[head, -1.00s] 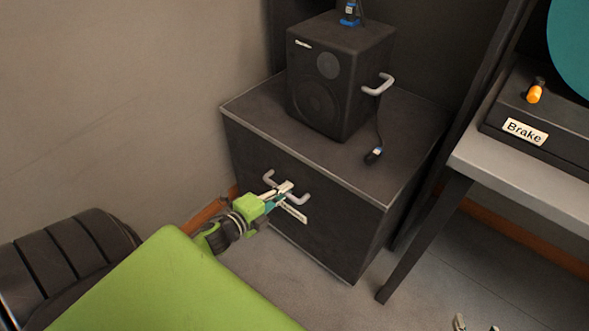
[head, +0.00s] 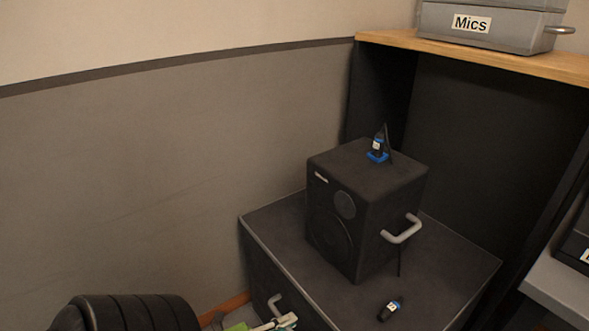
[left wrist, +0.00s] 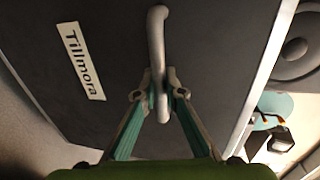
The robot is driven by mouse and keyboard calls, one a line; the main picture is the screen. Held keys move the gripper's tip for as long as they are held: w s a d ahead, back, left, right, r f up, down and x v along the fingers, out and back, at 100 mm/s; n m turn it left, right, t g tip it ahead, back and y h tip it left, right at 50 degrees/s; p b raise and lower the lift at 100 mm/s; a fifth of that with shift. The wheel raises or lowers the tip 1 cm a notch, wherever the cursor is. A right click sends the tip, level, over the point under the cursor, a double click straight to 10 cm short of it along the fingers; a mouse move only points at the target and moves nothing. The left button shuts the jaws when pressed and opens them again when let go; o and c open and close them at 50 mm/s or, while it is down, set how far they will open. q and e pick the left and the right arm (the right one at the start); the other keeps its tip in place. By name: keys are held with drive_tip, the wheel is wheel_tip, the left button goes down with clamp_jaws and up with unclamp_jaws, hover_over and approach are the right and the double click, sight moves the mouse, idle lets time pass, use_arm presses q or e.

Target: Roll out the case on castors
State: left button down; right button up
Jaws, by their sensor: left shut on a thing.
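The black case (head: 455,262) stands low in front of a dark recess, and its castors are out of view. In the left wrist view its dark front (left wrist: 110,25) carries a label reading "Tillmora" (left wrist: 82,61). A grey bar handle (left wrist: 157,35) is on that front. My left gripper (left wrist: 163,88) has its two fingers closed around the handle. In the head view only the tip of my left gripper (head: 285,321) shows at the bottom edge, by the handle (head: 274,304). My right gripper is not in view.
A black speaker (head: 333,223) with a side handle stands on the case, with a small blue-based item (head: 378,150) on top. A cable plug (head: 390,309) lies on the case top. A wall is on the left. A "Mics" box (head: 488,27) sits on the wooden shelf (head: 470,57).

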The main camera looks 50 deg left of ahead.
use_arm(q)
drive_tip(key=shift+s, duration=0.2)
drive_tip(key=c, duration=2.4)
unclamp_jaws()
drive_tip(key=shift+o, duration=0.2)
drive_tip(key=shift+s, duration=0.1)
drive_tip(key=v, duration=1.1)
drive_tip(key=shift+s, duration=0.4)
drive_tip(key=shift+a, duration=0.1)
